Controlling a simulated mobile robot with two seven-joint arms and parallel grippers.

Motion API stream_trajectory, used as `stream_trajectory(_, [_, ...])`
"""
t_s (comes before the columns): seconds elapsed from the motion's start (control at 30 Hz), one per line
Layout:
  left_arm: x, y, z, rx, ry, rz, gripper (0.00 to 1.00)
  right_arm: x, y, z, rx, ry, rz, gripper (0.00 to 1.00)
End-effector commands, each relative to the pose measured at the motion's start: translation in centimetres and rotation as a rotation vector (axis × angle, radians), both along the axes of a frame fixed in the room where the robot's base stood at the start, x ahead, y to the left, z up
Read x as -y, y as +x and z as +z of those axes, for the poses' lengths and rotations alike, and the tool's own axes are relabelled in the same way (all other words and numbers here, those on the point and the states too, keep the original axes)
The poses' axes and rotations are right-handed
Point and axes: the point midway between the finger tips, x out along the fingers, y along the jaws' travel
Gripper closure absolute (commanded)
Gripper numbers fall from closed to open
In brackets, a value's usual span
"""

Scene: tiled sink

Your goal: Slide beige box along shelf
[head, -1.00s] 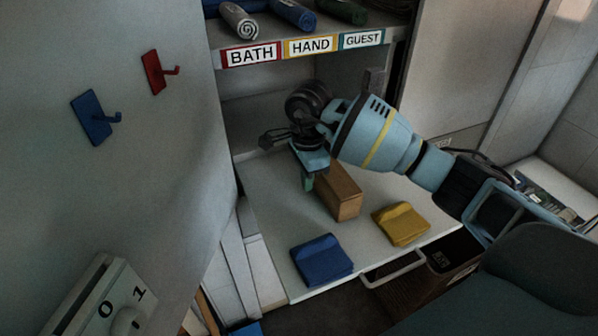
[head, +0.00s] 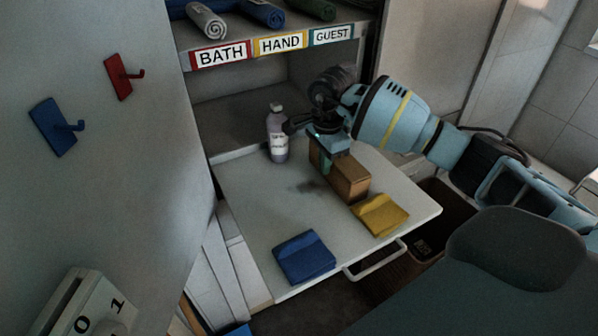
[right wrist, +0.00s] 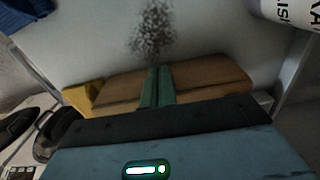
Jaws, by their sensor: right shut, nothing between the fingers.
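The beige box (head: 347,181), brown-tan and long, lies on the pulled-out white shelf (head: 262,226), its near end close to a folded yellow cloth (head: 379,216). My right gripper (head: 326,163) is shut with nothing between its fingers, pointing down at the box's left side. In the right wrist view the green fingertips (right wrist: 157,86) overlap the box (right wrist: 211,80); whether they touch it I cannot tell. A dark speckled smudge (head: 312,187) is on the shelf left of the box. My left gripper is not in view.
A labelled bottle (head: 278,137) stands behind the smudge, near the gripper. A folded blue cloth (head: 304,257) lies at the shelf's front left. Rolled towels sit on the labelled upper shelf (head: 268,45). A dark bin (head: 425,235) stands beyond the right edge.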

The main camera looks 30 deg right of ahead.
Motion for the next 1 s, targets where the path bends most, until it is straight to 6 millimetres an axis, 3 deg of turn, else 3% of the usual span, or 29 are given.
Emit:
stream_trajectory(0.03, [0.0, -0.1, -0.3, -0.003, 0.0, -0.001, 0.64, 1.8, -0.2, -0.2, -0.002, -0.003, -0.008, 1.0])
stream_trajectory(0.2, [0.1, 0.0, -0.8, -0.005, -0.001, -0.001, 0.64, 6.7, -0.5, -0.3, -0.003, -0.002, -0.006, 1.0])
stream_trajectory(0.4, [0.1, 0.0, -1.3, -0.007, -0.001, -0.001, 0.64, 10.2, -0.8, -0.2, -0.002, 0.0, -0.002, 1.0])
stream_trajectory(0.57, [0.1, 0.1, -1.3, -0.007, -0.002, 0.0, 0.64, 10.8, -0.8, 0.0, 0.0, 0.001, 0.001, 1.0])
stream_trajectory(1.0, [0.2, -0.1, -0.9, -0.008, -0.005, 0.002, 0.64, 10.3, -0.9, 0.1, 0.001, 0.001, 0.002, 1.0])
